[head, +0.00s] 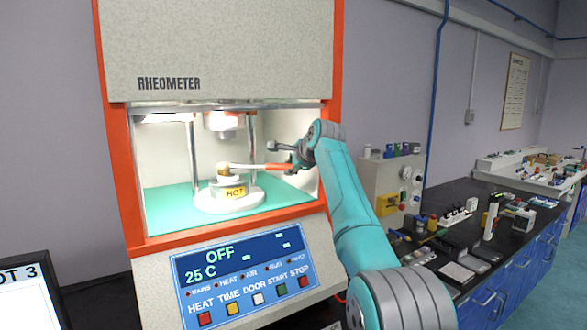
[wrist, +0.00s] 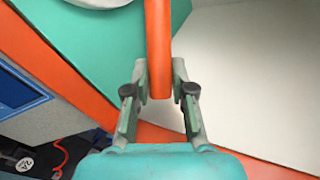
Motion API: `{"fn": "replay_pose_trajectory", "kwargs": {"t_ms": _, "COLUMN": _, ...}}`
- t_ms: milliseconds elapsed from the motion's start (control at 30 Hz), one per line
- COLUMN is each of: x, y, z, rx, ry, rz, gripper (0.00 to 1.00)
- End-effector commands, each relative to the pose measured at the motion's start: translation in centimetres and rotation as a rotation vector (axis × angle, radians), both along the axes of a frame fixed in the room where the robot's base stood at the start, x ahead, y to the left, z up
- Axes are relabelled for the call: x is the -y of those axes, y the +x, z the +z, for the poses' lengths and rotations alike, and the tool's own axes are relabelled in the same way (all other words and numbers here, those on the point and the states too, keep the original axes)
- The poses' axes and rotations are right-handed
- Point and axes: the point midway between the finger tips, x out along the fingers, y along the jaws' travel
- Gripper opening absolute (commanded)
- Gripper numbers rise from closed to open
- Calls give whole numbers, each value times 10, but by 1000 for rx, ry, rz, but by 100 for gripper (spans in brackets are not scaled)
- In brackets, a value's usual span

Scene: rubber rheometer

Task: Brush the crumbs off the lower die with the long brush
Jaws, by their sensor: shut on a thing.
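My gripper (wrist: 159,92) is shut on the orange handle of the long brush (wrist: 158,45). In the head view my gripper (head: 297,165) is at the right side of the rheometer's open chamber. The brush (head: 250,167) reaches left from it, with a white shaft and a tan head (head: 223,169) at the top of the lower die (head: 229,184). I cannot tell whether the head touches the die. The die sits on a round white base with a yellow HOT label. No crumbs can be made out at this size. In the wrist view the brush head is out of frame.
The rheometer (head: 217,50) has an orange frame around the chamber opening. Two metal posts stand beside the die, and the upper die (head: 220,122) hangs above it. The control panel (head: 243,272) below reads OFF and 25 C. A cluttered black bench (head: 465,225) is at the right.

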Motion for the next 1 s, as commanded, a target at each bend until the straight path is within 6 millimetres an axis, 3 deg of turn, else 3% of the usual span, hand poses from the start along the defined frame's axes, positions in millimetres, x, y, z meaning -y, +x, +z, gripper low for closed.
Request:
{"fn": "replay_pose_trajectory", "kwargs": {"t_ms": 333, "x": -5, "y": 7, "z": -1, "rx": 0, "ry": -1, "rz": 0, "gripper": 0}}
{"fn": "replay_pose_trajectory", "kwargs": {"t_ms": 1000, "x": 12, "y": -16, "z": -1, "rx": 0, "ry": -2, "rz": 0, "gripper": 0}}
